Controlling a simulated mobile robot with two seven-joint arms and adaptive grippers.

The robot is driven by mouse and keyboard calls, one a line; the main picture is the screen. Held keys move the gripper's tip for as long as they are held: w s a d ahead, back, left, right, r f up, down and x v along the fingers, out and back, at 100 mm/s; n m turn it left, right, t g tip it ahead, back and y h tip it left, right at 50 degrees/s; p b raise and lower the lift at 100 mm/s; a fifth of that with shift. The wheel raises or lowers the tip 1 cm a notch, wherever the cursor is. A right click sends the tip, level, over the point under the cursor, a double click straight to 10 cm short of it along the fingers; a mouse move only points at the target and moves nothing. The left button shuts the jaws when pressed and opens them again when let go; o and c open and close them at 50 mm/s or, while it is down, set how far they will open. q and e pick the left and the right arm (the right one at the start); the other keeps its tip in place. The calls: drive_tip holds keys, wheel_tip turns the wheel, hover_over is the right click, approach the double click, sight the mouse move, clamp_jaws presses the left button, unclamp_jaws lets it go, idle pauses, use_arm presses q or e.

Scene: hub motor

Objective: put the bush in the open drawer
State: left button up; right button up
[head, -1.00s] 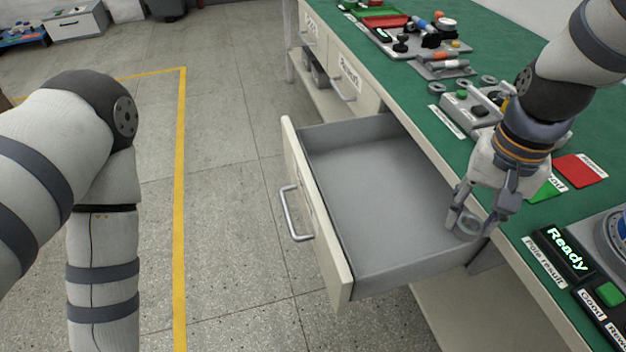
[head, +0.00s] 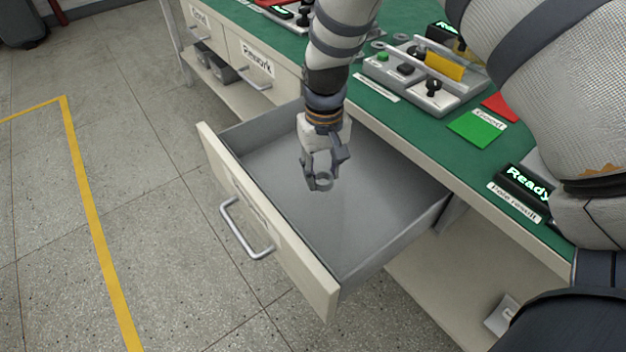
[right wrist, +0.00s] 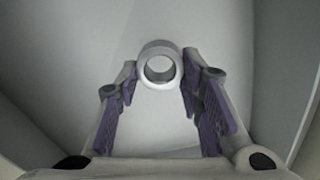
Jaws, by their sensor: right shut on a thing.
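The bush is a small grey metal ring (head: 324,183), held in my right gripper (head: 322,180) above the open drawer. In the right wrist view the bush (right wrist: 160,65) sits between the tips of the two fingers of my right gripper (right wrist: 160,78), with its hole facing the camera. The open drawer (head: 268,225) has a grey inside and a cream front with a metal handle. Its floor looks bare around the gripper. I cannot tell the exact height of the bush above the floor. My left gripper is not in view.
The green-topped workbench (head: 400,135) runs along the right of the drawer. On it are a fixture with a yellow block (head: 444,66), green and red mats, and a lit "Ready" display (head: 525,182). A closed "Rework" drawer (head: 258,62) lies beyond.

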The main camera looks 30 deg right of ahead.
sight(319, 177)
drive_tip(key=shift+w+d+f, duration=0.15)
drive_tip(key=shift+w+f, duration=0.55)
drive_tip(key=shift+f, duration=0.1)
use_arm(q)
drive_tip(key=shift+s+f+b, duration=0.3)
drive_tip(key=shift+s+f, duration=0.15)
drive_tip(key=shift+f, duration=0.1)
use_arm(e)
drive_tip(key=shift+w+f, duration=0.1)
drive_tip(key=shift+f, duration=1.35)
drive_tip(key=shift+f, duration=0.15)
drive_tip(key=o, duration=1.3)
drive_tip(key=shift+c, duration=0.2)
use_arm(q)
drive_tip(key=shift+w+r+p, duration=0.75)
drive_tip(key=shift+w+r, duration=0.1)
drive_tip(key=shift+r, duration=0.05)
use_arm(e)
wheel_tip(319, 177, up, 12)
drive_tip(key=shift+r, duration=0.15)
